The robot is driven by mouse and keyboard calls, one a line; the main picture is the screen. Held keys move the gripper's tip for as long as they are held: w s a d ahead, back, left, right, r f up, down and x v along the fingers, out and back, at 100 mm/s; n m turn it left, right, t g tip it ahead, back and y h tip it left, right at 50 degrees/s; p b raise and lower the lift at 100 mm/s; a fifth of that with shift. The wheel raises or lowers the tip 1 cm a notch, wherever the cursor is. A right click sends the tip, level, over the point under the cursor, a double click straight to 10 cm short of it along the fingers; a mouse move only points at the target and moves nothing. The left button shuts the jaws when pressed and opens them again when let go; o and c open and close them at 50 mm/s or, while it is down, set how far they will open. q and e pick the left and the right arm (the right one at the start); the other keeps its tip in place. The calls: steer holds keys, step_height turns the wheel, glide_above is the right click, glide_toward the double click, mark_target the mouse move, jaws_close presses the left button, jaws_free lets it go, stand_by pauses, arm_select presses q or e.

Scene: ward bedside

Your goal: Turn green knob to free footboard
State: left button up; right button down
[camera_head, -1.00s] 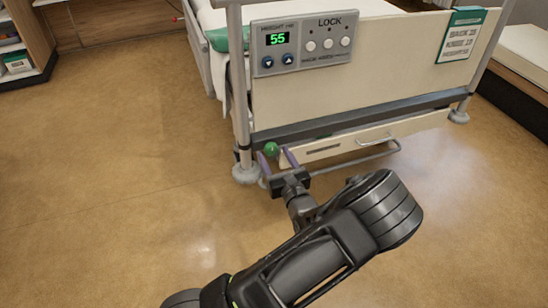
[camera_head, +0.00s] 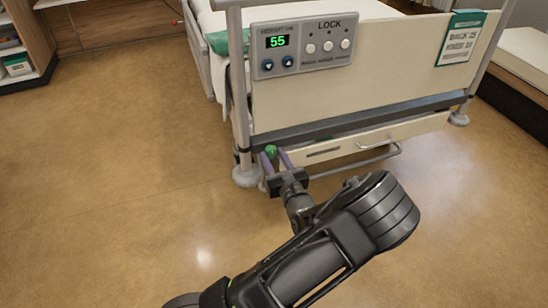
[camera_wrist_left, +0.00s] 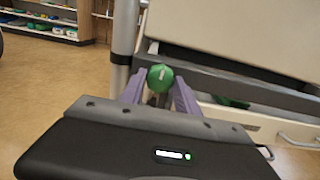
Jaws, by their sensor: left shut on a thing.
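The green knob (camera_head: 271,151) is at the lower left corner of the bed's footboard (camera_head: 390,75), near the left post. In the left wrist view the knob (camera_wrist_left: 160,77) shows as a green ball with a pale mark on top. My left gripper (camera_head: 275,160) has its purple fingers on either side of the knob and is shut on it; the fingers also show in the left wrist view (camera_wrist_left: 158,92). The fingers hide the knob's sides. My right gripper is not in view.
A control panel (camera_head: 303,46) reading 55 with a LOCK label is on the footboard. A drawer front (camera_head: 415,127) and a grey tube bar (camera_head: 370,160) are low beside the knob. The floor (camera_head: 110,190) to the left is clear. Shelves (camera_head: 18,60) stand at the far left.

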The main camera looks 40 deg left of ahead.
arm_select(q)
jaws_close()
steer(key=shift+n, duration=0.4)
steer(key=n+p, duration=0.1)
steer(key=n, duration=0.2)
steer(key=shift+p, duration=0.4)
steer(key=n, duration=0.4)
steer(key=shift+n+p, duration=0.3)
steer(key=n, duration=0.2)
steer(key=shift+f+n, duration=0.1)
steer(key=shift+n, duration=0.3)
steer(key=shift+n+b, duration=0.45)
steer(key=shift+n, duration=0.45)
steer(key=n+b, duration=0.2)
steer(key=n, duration=0.3)
